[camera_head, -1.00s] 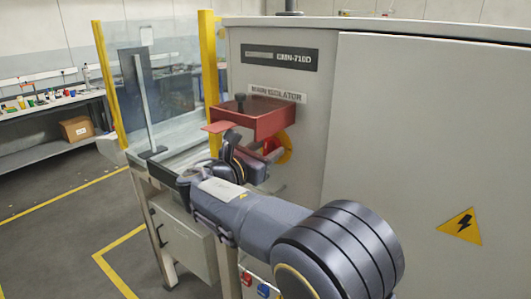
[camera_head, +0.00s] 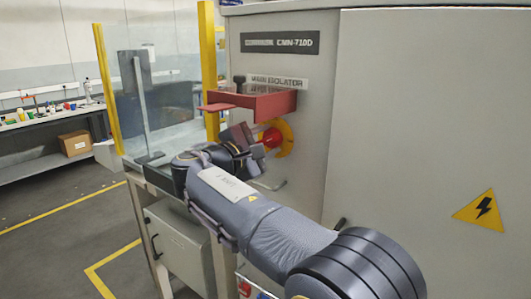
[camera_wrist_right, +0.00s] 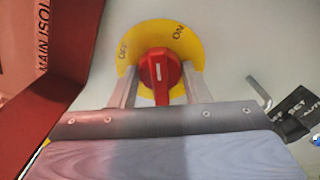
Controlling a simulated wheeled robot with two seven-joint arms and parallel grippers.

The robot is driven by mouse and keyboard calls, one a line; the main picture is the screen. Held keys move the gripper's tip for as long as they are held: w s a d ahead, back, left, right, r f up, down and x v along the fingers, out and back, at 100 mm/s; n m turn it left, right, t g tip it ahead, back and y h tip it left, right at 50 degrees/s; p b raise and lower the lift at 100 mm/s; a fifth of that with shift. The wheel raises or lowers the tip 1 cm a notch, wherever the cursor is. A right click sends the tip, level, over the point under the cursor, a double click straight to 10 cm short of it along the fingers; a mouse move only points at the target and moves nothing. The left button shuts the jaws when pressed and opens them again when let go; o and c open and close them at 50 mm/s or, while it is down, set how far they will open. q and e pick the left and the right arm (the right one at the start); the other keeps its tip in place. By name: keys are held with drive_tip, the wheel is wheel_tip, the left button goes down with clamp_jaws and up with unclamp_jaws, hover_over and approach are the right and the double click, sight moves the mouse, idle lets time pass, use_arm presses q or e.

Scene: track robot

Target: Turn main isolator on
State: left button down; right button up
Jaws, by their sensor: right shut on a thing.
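The main isolator is a red rotary knob (camera_head: 271,137) on a yellow round plate (camera_head: 288,140) on the grey cabinet's face. In the right wrist view the knob (camera_wrist_right: 160,75) sits on the yellow plate (camera_wrist_right: 140,38) marked OFF at left and ON at right. Its white mark points up the picture, between the two words. My right gripper (camera_head: 257,144) is shut on the knob, its fingers (camera_wrist_right: 158,88) on either side of it. The red cover (camera_head: 270,104) stands raised above the knob. My left gripper is not in view.
The MAIN ISOLATOR label (camera_head: 278,83) is just above the cover. The cabinet door (camera_head: 420,130) fills the right side. A yellow-framed clear guard (camera_head: 165,80) stands at left. A workbench (camera_head: 50,125) is behind it, with open floor in between.

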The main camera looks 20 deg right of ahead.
drive_tip(key=m+b, duration=0.3)
drive_tip(key=m, duration=0.1)
drive_tip(key=shift+f, duration=0.2)
drive_tip(key=shift+r+m+b, duration=0.1)
drive_tip(key=shift+m+b, duration=0.6)
drive_tip(key=shift+m, duration=0.2)
drive_tip(key=o, duration=1)
drive_tip(key=shift+r, duration=0.1)
drive_tip(key=v, duration=0.7)
drive_tip(key=shift+s+a+b, duration=0.25)
drive_tip(key=shift+a+b, duration=0.1)
drive_tip(key=shift+b, duration=0.1)
